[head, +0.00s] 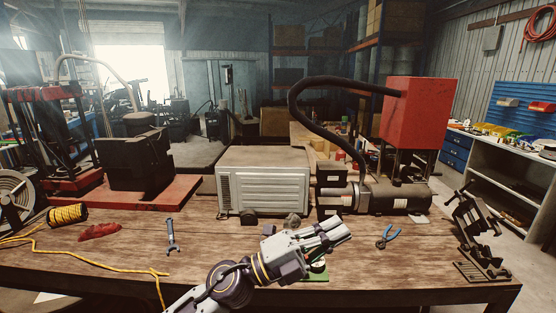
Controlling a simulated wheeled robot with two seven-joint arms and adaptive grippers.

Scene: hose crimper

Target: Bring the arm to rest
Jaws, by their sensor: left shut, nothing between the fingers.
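My left gripper (341,232) is at the lower middle of the head view, above the front of the wooden workbench (130,262). Its fingers are closed and hold nothing. They point right, toward the space in front of the hose crimper. The crimper shows a red box (418,112), a dark hose (298,92) and a black motor cylinder (398,198). The gripper appears apart from the crimper. A small green object (314,278) is partly hidden under my gripper. My right gripper is not in view.
A grey ribbed case (262,182) stands behind my gripper. A black metal stand (474,222) is at the right edge. The front left is mostly clear.

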